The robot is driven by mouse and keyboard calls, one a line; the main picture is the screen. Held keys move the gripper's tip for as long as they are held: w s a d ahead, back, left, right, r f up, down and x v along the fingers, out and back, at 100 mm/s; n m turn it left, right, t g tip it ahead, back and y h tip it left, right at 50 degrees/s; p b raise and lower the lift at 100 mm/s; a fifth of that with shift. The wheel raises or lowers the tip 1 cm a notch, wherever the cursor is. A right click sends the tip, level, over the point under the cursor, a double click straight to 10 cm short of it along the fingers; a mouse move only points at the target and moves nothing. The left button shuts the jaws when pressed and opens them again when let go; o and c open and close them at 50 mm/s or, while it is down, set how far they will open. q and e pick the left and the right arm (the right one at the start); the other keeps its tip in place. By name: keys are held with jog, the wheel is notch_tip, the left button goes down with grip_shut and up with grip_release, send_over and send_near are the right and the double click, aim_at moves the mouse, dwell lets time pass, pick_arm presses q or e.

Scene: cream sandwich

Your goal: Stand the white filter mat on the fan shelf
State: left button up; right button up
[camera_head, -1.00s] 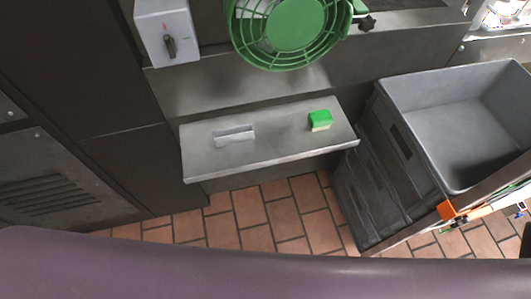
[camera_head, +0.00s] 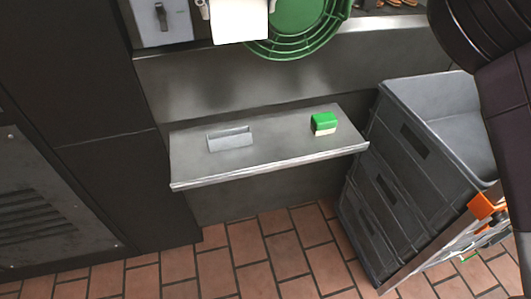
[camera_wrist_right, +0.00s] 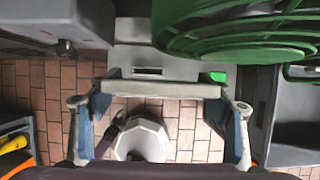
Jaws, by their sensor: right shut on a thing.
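The white filter mat (camera_head: 240,22) is at the top of the head view, in front of the green fan. My right gripper (camera_head: 238,6) is shut on it, with fingertips at its two side edges. In the right wrist view the mat (camera_wrist_right: 160,89) shows edge-on as a pale bar between the two fingers. The fan shelf (camera_head: 285,155) is a grey metal ledge below the fan. A light grey slotted holder (camera_head: 230,143) lies on its left part. The mat is apart from the shelf. My left gripper is not in view.
The green fan (camera_head: 297,12) is above the shelf, by a grey switch box (camera_head: 160,18). A green and white sponge (camera_head: 323,124) sits on the shelf's right part. Grey stacked crates (camera_head: 405,185) stand to the right. The shelf between holder and sponge is bare.

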jog(key=shift+a+f+b, duration=0.1)
jog(key=shift+f+b, duration=0.2)
jog(key=shift+f, duration=0.55)
jog(key=b, duration=0.2)
send_over(245, 137)
jog(key=s, duration=0.1)
notch_tip(245, 137, down, 8)
jog(key=shift+s+d+f+b, duration=0.15)
jog(key=shift+f+b, duration=0.65)
jog(key=shift+f, duration=4.05)
jog(key=shift+d+f+b, duration=0.15)
jog(key=shift+f+b, duration=0.65)
jog(key=shift+f, duration=4.05)
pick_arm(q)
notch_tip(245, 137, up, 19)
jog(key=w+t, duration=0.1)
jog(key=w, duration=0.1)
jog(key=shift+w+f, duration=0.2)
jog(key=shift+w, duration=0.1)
pick_arm(e)
jog(key=shift+f, duration=0.2)
jog(key=o, duration=1.1)
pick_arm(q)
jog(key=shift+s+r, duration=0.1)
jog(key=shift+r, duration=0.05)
pick_arm(e)
jog(key=shift+o, duration=0.2)
